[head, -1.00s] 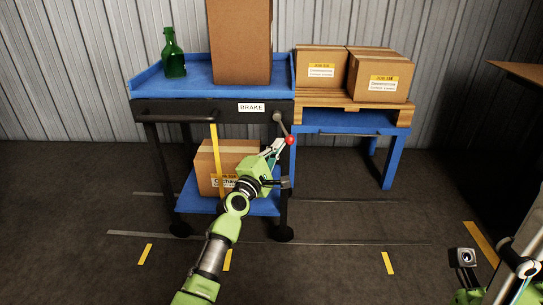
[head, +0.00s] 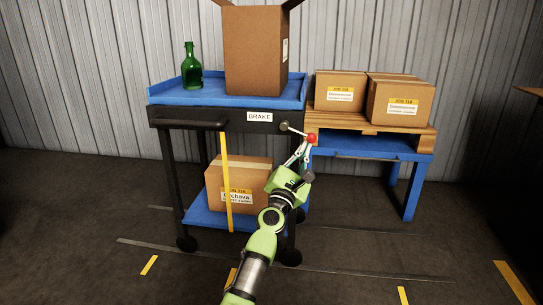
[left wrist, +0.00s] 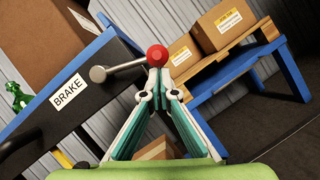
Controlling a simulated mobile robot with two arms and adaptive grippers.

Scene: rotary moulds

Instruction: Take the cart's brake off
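The cart (head: 179,117) has a blue top tray and a dark front panel with a white BRAKE label (head: 259,116). To the right of the label is the brake lever (head: 297,131), a metal rod with a red ball knob (head: 311,138). It slants down to the right from its pivot. My left gripper (head: 306,149) reaches it from below. In the left wrist view the fingers close together at the red knob (left wrist: 157,55), their tips against its underside. The left gripper (left wrist: 158,77) looks shut on it. My right gripper is out of view.
A tall carton (head: 253,50) and a green bottle (head: 191,68) stand on the cart's top. Another carton (head: 238,182) sits on its lower shelf. To the right, two cartons rest on a pallet (head: 375,125) on a blue stand (head: 414,190). The floor in front is clear.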

